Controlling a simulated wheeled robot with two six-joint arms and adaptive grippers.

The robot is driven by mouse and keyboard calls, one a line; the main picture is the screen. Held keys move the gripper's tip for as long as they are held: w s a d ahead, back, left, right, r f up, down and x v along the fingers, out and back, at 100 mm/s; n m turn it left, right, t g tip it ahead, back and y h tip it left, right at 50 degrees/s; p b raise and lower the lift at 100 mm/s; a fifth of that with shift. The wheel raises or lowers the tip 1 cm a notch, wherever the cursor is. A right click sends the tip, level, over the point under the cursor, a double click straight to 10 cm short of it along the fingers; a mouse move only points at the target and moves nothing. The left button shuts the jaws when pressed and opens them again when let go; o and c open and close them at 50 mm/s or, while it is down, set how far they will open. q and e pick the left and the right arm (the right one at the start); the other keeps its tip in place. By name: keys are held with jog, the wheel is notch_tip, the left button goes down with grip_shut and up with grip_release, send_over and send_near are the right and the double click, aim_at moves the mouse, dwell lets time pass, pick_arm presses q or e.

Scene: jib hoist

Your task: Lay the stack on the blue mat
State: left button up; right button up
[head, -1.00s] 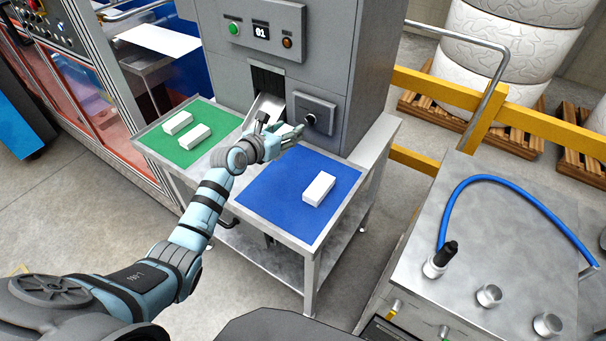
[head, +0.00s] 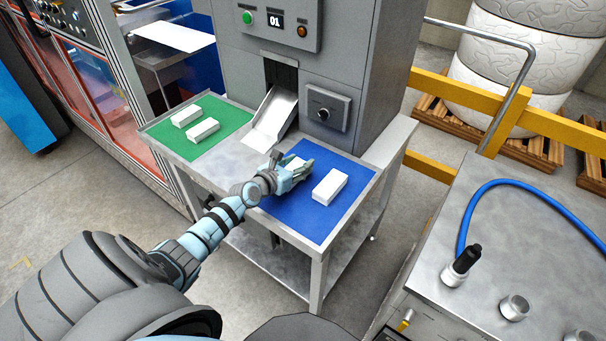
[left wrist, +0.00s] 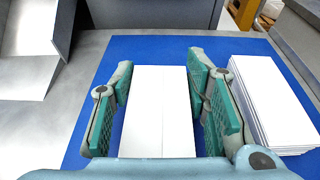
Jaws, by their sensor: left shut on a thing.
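My left gripper (head: 288,176) is shut on a white stack (head: 294,162), low over the left part of the blue mat (head: 308,218). In the left wrist view the held stack (left wrist: 161,112) lies between the green finger pads of the gripper (left wrist: 162,92). I cannot tell whether it touches the mat. A second white stack (head: 330,187) lies on the mat to the right, apart from the held one; it also shows in the left wrist view (left wrist: 262,105). My right gripper is not in view.
A green mat (head: 232,117) with two white stacks lies on the table's left side. The empty metal chute (head: 272,120) comes down between the mats from the grey machine (head: 360,45). A steel bench (head: 510,245) with a blue hose stands at right.

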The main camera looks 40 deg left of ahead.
pick_arm(q)
jog(key=shift+f, duration=0.65)
jog(key=shift+d+r, duration=0.1)
jog(key=shift+r, duration=0.15)
jog(key=shift+f, duration=0.15)
jog(key=o, duration=1.2)
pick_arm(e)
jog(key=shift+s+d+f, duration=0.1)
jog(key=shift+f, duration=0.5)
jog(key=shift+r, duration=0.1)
